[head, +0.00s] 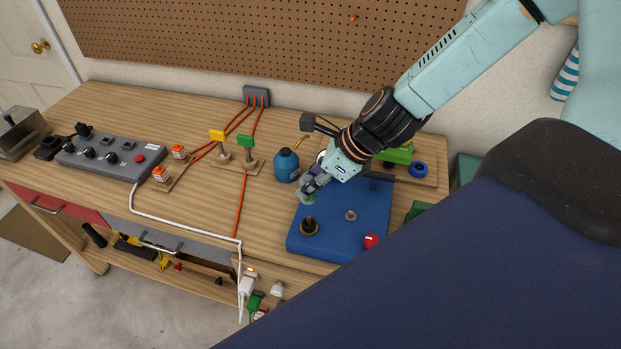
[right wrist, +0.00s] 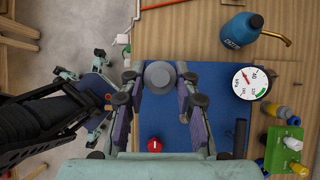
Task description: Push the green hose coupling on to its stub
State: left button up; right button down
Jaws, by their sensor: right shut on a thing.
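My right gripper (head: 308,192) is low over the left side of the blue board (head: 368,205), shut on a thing. On the board stand a dark fitting with a brass base (head: 309,227) and a grey stub (head: 351,215). Contact between coupling and stub is hidden. My left gripper is not in view.
A red knob (head: 371,241) is at the board's front right. A blue oil can (head: 286,165) stands close to its back left. The right wrist view shows a gauge (right wrist: 250,83) and a green block with pegs (right wrist: 283,150). A grey switch box (head: 110,156) stands farther left.

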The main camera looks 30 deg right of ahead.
aim_at(311, 200)
jog(key=shift+w+d+f, duration=0.1)
jog(key=shift+w+f, duration=0.05)
jog(key=shift+w, duration=0.1)
jog(key=shift+d+f, duration=0.1)
jog(key=shift+f, duration=0.1)
jog(key=shift+f+b, duration=0.2)
jog(key=shift+b, duration=0.2)
jog(key=shift+s+f+b, duration=0.35)
jog(key=shift+f+b, duration=0.5)
jog(key=shift+b, duration=0.15)
jog(key=shift+f+b, duration=0.35)
jog(key=f+b, duration=0.2)
jog(key=f, duration=0.1)
jog(key=shift+w+b, duration=0.3)
jog(key=shift+f, duration=0.1)
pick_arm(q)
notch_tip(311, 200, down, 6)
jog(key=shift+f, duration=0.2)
pick_arm(e)
jog(key=shift+s, duration=0.2)
